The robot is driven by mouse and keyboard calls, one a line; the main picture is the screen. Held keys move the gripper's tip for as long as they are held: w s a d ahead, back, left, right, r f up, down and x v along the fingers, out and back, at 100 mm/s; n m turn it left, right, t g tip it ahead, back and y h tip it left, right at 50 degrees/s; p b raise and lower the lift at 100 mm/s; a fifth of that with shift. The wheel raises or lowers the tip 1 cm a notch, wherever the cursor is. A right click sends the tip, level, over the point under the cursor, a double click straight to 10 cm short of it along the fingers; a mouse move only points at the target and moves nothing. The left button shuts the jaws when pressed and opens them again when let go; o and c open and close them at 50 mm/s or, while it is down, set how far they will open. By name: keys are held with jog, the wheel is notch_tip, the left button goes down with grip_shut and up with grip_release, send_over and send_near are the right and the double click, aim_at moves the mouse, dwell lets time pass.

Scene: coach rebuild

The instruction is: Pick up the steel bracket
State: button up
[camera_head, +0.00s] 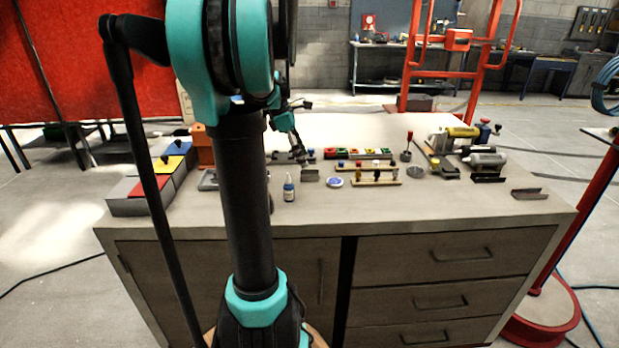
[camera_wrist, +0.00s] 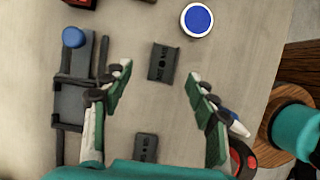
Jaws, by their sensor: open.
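The steel bracket, a small dark grey piece with raised sides and markings (camera_wrist: 163,62), lies on the workbench; in the head view it shows (camera_head: 310,175) just right of my arm, below the gripper. My gripper (camera_wrist: 158,73) is open and empty above the bench. In the wrist view the bracket appears between its two green-padded fingers, apart from both.
A blue-topped round tin (camera_wrist: 197,19) lies near the bracket. A dark fixture with a blue knob (camera_wrist: 74,85) and another dark piece (camera_wrist: 146,147) are close. A small bottle (camera_head: 289,188) stands nearby. Another channel-shaped piece (camera_head: 530,193) lies at the bench's right.

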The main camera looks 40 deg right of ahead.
jog(key=shift+a+x, duration=0.15)
jog(key=shift+x, duration=1.25)
jog(key=shift+a+x, duration=0.15)
jog(key=shift+x, duration=1.25)
jog(key=shift+s, duration=0.2)
jog(key=c, duration=1.3)
